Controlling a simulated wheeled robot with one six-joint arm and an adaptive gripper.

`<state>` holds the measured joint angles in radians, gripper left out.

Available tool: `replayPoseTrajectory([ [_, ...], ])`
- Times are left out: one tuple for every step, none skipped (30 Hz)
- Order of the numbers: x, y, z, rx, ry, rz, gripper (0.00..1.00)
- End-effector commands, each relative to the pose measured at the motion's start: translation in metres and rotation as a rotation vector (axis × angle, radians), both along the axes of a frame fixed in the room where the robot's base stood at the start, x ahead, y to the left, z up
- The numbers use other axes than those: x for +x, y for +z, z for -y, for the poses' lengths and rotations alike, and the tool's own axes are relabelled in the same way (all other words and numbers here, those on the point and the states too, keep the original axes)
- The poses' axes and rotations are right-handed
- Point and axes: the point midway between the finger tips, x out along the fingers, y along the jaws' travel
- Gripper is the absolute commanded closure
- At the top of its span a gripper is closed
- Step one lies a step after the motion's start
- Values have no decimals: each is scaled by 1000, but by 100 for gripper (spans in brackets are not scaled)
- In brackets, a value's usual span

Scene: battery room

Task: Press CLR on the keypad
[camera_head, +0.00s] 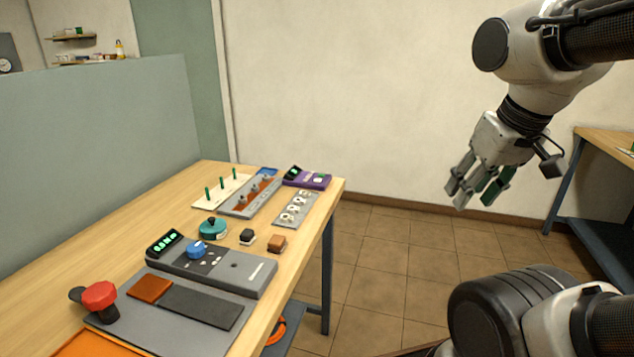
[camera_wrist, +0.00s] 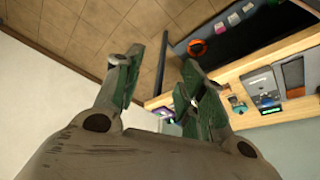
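I cannot tell for sure which device is the keypad, and no CLR lettering is legible. A purple unit (camera_head: 307,180) with a small dark display and pale patches lies at the table's far right corner. A grey console (camera_head: 225,268) with a green-lit display and a blue knob (camera_head: 197,249) lies nearer; it also shows in the wrist view (camera_wrist: 262,85). My gripper (camera_head: 477,190) is open and empty, high over the floor to the right of the table and apart from everything. Its spread fingers also show in the wrist view (camera_wrist: 163,66).
The wooden table (camera_head: 130,231) also bears a red knob (camera_head: 100,296), a teal round piece (camera_head: 213,230), a peg board (camera_head: 220,191) and small blocks. A grey partition (camera_head: 95,160) stands behind it. Another bench (camera_head: 606,146) is at right. Floor between is clear.

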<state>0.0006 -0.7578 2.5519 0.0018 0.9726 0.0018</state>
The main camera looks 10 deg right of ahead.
Motion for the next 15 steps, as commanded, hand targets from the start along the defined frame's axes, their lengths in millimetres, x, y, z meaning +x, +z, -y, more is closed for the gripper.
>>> replayPoseTrajectory([
  [0, 0, 0, 0, 0, 0, 60],
  [0, 0, 0, 0, 0, 0, 60],
  [0, 0, 0, 0, 0, 0, 64],
  [0, 0, 0, 0, 0, 0, 69],
  [0, 0, 0, 0, 0, 0, 75],
  [0, 0, 0, 0, 0, 0, 82],
  [0, 0, 0, 0, 0, 0, 87],
  [0, 0, 0, 0, 0, 0, 93],
  [0, 0, 0, 0, 0, 0, 100],
  [0, 0, 0, 0, 0, 0, 100],
  [0, 0, 0, 0, 0, 0, 100],
  [0, 0, 0, 0, 0, 0, 100],
  [0, 0, 0, 0, 0, 0, 100],
  [0, 0, 0, 0, 0, 0, 100],
  [0, 0, 0, 0, 0, 0, 100],
])
